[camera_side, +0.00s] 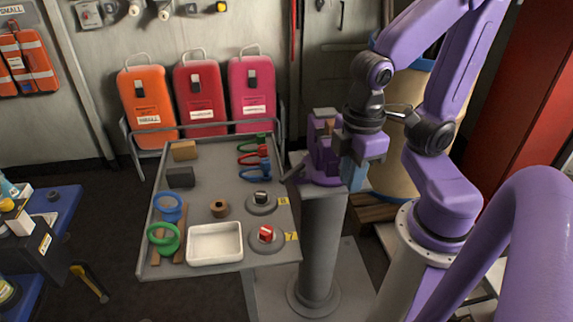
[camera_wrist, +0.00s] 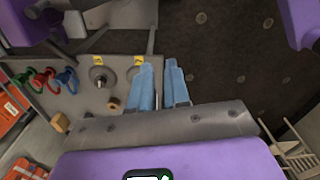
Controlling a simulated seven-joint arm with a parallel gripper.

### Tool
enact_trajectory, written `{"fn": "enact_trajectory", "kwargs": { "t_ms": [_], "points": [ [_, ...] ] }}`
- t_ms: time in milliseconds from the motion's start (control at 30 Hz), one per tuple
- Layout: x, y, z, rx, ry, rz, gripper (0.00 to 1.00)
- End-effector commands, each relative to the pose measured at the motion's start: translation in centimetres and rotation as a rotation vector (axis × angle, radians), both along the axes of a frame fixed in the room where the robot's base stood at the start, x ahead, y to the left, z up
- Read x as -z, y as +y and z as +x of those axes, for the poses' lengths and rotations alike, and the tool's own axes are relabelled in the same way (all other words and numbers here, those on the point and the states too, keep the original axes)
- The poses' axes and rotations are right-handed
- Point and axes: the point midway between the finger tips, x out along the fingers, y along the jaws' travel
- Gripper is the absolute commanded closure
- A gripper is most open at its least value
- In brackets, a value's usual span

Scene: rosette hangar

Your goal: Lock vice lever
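The purple vice (camera_side: 322,160) sits on top of a grey pedestal, right of the metal table. A short grey lever (camera_side: 292,171) slants down from its left side. My gripper (camera_side: 353,178) is just right of the vice in the side view, with its blue fingers pointing down, and partly hides it. In the wrist view the fingers (camera_wrist: 162,75) stand slightly apart with nothing between them. A purple part of what appears to be the vice (camera_wrist: 25,25) shows at the top left there. I cannot tell whether gripper and vice touch.
The grey table (camera_side: 205,180) carries colored clamps (camera_side: 254,160), two rotary switches (camera_side: 266,234), a white tray (camera_side: 215,226) and blocks. The pedestal (camera_side: 318,245) stands close to its right edge. A barrel (camera_side: 400,150) on a wooden pallet stands behind my arm.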

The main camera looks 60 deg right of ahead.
Motion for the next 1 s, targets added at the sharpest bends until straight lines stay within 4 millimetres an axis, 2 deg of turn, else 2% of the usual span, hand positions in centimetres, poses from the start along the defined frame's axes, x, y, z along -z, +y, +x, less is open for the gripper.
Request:
{"fn": "enact_trajectory", "kwargs": {
  "t_ms": [533,1000],
  "points": [
    [-0.4,2.4,9.6,0.854,0.026,-0.076,1.00],
    [0.2,2.4,17.7,1.617,0.025,-0.156,1.00]
  ]
}}
